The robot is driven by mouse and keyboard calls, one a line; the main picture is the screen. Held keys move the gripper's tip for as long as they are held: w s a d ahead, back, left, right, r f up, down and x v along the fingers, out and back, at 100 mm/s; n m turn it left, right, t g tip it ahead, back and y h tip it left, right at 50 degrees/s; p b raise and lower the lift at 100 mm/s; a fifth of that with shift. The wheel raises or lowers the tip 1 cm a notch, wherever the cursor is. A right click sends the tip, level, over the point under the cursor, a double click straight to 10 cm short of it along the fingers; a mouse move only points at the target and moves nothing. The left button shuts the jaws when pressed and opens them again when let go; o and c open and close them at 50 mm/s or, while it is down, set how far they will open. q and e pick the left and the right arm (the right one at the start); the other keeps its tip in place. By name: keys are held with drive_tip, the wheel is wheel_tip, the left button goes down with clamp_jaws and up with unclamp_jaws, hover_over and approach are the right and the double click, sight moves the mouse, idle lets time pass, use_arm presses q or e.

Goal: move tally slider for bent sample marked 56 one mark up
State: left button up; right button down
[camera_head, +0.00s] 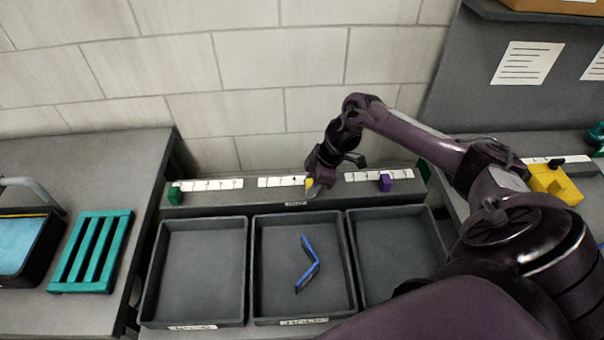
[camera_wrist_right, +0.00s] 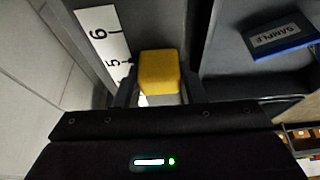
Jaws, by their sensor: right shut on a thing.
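The yellow slider (camera_head: 309,183) sits on the rail at the right end of the middle white scale (camera_head: 280,181), and it fills the middle of the right wrist view (camera_wrist_right: 158,70). My right gripper (camera_head: 318,184) is shut on it, with a finger on either side. In the wrist view the scale (camera_wrist_right: 103,42) shows the numerals 6 and 5, with the slider near the 5. A blue bent sample (camera_head: 309,264) lies in the middle tray (camera_head: 258,290); its marking is unreadable. In the wrist view a blue piece shows a "SAMPLE" label (camera_wrist_right: 279,34). My left gripper is not in view.
A green slider (camera_head: 174,195) and a purple slider (camera_head: 385,183) sit on the same rail. Left (camera_head: 195,270) and right (camera_head: 398,245) trays look empty. A teal rack (camera_head: 91,252) stands on the left table; a yellow block (camera_head: 555,183) stands at right. A wall rises behind.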

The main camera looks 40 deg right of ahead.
sight(320, 192)
drive_tip(key=c, duration=0.9)
unclamp_jaws()
drive_tip(key=shift+w+a, duration=0.15)
drive_tip(key=shift+a, duration=0.05)
drive_tip(key=shift+d, duration=0.1)
drive_tip(key=shift+d+r, duration=0.1)
drive_tip(key=shift+r, duration=0.15)
drive_tip(key=b+v, duration=0.2)
drive_tip(key=v, duration=0.5)
drive_tip(key=shift+r, duration=0.1)
